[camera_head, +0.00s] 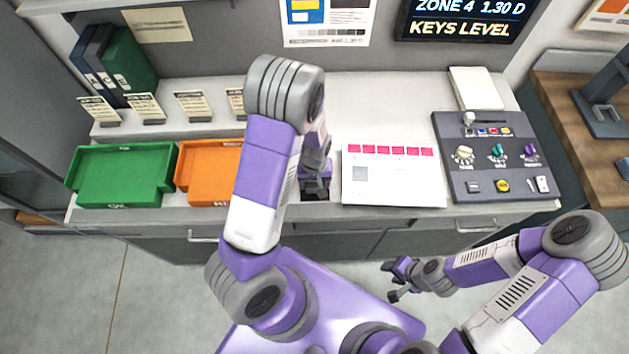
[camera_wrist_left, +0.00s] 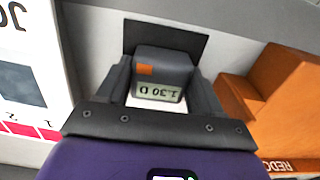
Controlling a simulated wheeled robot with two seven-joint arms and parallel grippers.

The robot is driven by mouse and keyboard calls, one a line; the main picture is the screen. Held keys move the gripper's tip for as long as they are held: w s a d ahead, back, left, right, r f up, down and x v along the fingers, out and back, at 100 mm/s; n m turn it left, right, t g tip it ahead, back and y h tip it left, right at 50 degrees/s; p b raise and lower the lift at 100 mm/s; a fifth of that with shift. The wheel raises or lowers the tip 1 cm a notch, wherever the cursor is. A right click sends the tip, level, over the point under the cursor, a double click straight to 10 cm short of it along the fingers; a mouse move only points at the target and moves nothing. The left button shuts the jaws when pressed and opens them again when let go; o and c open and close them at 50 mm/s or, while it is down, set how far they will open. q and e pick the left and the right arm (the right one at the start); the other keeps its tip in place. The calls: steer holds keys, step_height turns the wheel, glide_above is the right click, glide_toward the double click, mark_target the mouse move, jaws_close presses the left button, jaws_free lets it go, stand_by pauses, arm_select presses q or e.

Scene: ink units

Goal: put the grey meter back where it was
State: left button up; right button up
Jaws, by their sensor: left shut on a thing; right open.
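The grey meter (camera_wrist_left: 165,66), with an orange button and a display reading 1.30 D, shows upside down in the left wrist view. My left gripper (camera_wrist_left: 161,84) is shut on it, one finger on each side. A dark flat pad (camera_wrist_left: 185,38) lies just beyond the meter; I cannot tell whether the meter touches it. In the head view my left gripper (camera_head: 316,168) points down over the dark pad (camera_head: 316,193) at the counter's front, and the arm hides most of the meter. My right gripper (camera_head: 396,281) is open and empty, in front of the counter.
The orange tray (camera_head: 205,187) stands left of the pad, partly behind my arm, with the green tray (camera_head: 122,176) further left. A white sheet with pink patches (camera_head: 393,185) lies to the right. Beyond it is a dark console (camera_head: 480,195) with knobs.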

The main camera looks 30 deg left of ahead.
arm_select(q)
steer(key=o, duration=0.6)
steer(key=shift+f, duration=0.2)
steer(key=o, duration=0.5)
steer(key=shift+r, duration=0.1)
steer(key=shift+r, duration=0.5)
step_height(320, 180, up, 11)
steer(key=p, duration=0.2)
steer(key=shift+r, duration=0.15)
